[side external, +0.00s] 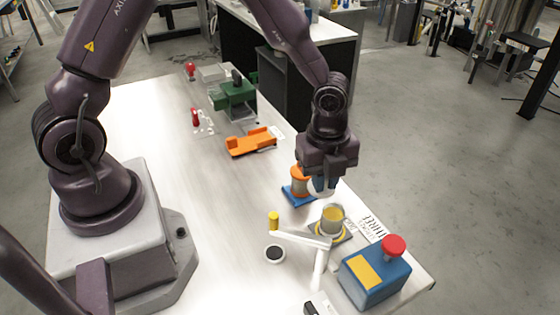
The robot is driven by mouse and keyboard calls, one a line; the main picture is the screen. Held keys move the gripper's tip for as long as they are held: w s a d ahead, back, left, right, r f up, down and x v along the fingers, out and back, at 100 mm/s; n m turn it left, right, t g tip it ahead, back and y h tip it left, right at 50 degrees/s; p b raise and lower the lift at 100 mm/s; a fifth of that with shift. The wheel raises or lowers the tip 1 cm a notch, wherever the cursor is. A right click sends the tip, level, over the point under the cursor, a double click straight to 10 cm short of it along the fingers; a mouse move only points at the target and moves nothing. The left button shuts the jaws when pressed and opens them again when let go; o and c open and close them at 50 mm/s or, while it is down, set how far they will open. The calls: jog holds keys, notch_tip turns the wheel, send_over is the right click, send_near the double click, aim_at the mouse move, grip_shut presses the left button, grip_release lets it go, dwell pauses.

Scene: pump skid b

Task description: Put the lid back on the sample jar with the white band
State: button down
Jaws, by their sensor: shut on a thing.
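My gripper (322,184) points down over the right part of the table. It is shut on a pale, rounded piece (320,188) that looks like a lid, partly hidden by the fingers. An open jar (332,218) with yellow contents stands upright just below and slightly right of my gripper, on a dark and yellow base. The held piece is apart from the jar and above its far side. I cannot make out a white band on this jar. An orange jar-like thing (298,177) stands on a blue base (297,197) behind my gripper, partly hidden by it.
A white post with an arm (320,262) and yellow knob (273,219) stands close in front of the jar. A blue box (375,278) with a red button is at right.

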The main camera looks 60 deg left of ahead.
jog(key=shift+w+d+f+n, duration=0.35)
jog(key=shift+d+f+n, duration=0.1)
jog(key=shift+f, duration=0.3)
jog(key=shift+w+d+f+n, duration=0.35)
jog(key=shift+f+n, duration=0.05)
jog(key=shift+f, duration=0.4)
jog(key=shift+w+d+f+n, duration=0.35)
jog(key=shift+d+f+n, duration=0.1)
jog(key=shift+f, duration=0.3)
jog(key=shift+f, duration=0.15)
dwell(0.9)
jog(key=c, duration=0.6)
grip_release()
jog(key=shift+r, duration=3.5)
